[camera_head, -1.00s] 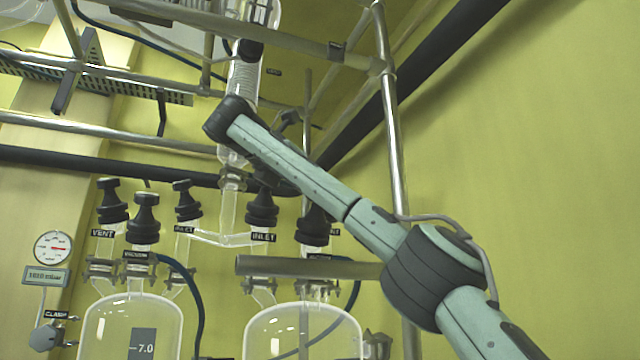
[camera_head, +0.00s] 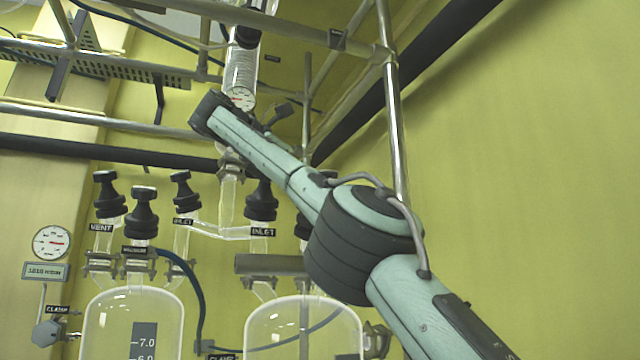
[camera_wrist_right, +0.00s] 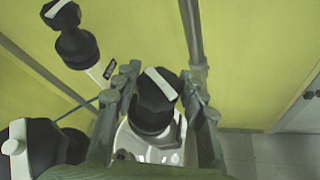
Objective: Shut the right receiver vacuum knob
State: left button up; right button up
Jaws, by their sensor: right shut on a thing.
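In the right wrist view a black knob (camera_wrist_right: 157,95) with a white stripe on top stands between the two fingers of my right gripper (camera_wrist_right: 162,86), which is shut on it. No label shows on this knob there. My left gripper is not in view.
The right receiver's INLET knob (camera_head: 262,200) stands close on the left. The left receiver (camera_head: 110,330) carries VENT, VACUUM (camera_head: 142,212) and INLET knobs. A metal upright (camera_head: 395,140) and a horizontal bar (camera_head: 270,264) are near my arm. The right side is bare wall.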

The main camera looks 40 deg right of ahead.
jog(key=shift+f, duration=0.15)
jog(key=o, duration=1.1)
jog(key=shift+c, duration=0.2)
jog(key=shift+o, duration=0.5)
